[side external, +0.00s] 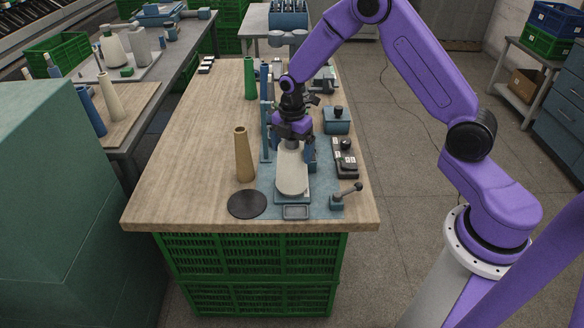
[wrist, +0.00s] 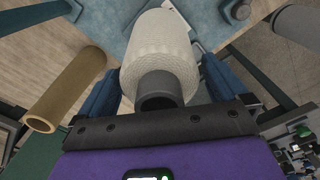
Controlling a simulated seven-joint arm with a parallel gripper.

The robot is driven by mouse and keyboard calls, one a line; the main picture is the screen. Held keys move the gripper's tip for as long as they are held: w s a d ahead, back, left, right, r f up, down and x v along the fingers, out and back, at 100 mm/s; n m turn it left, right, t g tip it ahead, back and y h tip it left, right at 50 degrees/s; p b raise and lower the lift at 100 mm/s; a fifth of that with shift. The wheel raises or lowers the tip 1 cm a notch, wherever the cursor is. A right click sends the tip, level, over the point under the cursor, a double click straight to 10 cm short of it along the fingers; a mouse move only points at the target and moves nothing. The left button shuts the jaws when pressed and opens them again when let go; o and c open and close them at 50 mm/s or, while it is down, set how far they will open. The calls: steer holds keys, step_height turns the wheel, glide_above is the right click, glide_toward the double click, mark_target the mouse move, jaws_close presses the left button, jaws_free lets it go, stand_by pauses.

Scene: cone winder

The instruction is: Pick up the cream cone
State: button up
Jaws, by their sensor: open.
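The cream cone (side external: 291,175) stands upright on the blue base plate of the winder, its wide end down. In the wrist view the cream cone (wrist: 160,48) shows a textured yarn body and a grey core end (wrist: 159,91) towards me. My gripper (side external: 293,152) points down from above, over the top of the cone. In the wrist view its blue fingers (wrist: 158,84) stand on either side of the cone's grey end, apart and open. Whether either finger touches the cone is not clear.
A bare tan tube (side external: 243,157) stands left of the cone, and a black disc (side external: 246,204) lies in front of it. A blue post (side external: 265,115) rises close by. A lever (side external: 346,195) and a dark tray (side external: 345,160) are at right. The table's left side is clear.

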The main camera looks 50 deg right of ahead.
steer(key=c, duration=0.8)
steer(key=shift+o, duration=0.3)
steer(key=shift+r, duration=0.15)
